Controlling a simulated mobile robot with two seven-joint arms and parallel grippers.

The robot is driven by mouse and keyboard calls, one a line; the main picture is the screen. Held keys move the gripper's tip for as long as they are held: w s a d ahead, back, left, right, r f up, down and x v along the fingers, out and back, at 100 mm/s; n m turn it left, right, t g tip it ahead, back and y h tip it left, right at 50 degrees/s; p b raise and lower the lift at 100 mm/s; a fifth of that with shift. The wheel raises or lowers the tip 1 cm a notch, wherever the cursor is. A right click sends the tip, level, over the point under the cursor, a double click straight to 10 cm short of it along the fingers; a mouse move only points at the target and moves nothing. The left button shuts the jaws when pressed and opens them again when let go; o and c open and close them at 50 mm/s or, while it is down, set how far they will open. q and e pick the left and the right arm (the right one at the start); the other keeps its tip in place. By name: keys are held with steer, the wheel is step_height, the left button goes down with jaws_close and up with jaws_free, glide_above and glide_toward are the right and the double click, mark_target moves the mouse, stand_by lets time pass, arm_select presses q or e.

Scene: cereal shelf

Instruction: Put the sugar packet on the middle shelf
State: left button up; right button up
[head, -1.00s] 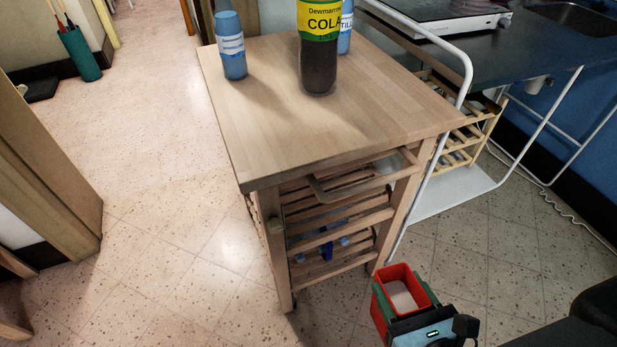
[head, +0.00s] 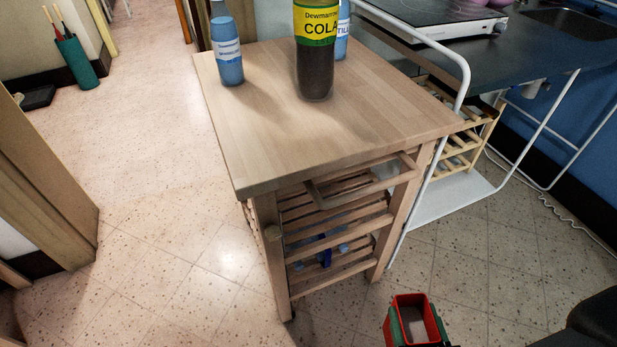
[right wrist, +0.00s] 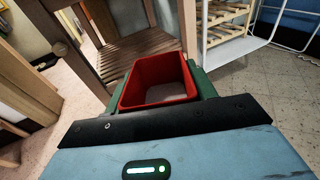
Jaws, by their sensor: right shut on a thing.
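A red box (head: 403,301), open at the top and pale inside, is in my right gripper (head: 415,325) at the bottom edge of the head view. In the right wrist view the box (right wrist: 152,68) sits between the green fingers, which are shut on it. I see no label, so I cannot confirm it is the sugar packet. The wooden trolley (head: 300,150) stands ahead with slatted shelves; its middle shelf (head: 375,226) is above and left of the box in the head view. The box is apart from the trolley, in front of it. My left gripper is not in view.
A cola bottle (head: 315,70) and two blue bottles (head: 228,60) (head: 342,40) stand on the trolley top. Small blue things (head: 325,257) show low between the slats. A white metal frame (head: 440,130) stands right of the trolley.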

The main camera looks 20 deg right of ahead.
steer(key=shift+s+d+f+m+t+h, duration=0.2)
steer(key=shift+s+d+m+t+h, duration=0.1)
steer(key=shift+s+h, duration=0.25)
steer(key=shift+s+a+r+t, duration=0.2)
steer(key=shift+s+a+t, duration=0.1)
steer(key=shift+s, duration=0.3)
steer(key=shift+a, duration=0.1)
steer(key=shift+r, duration=0.1)
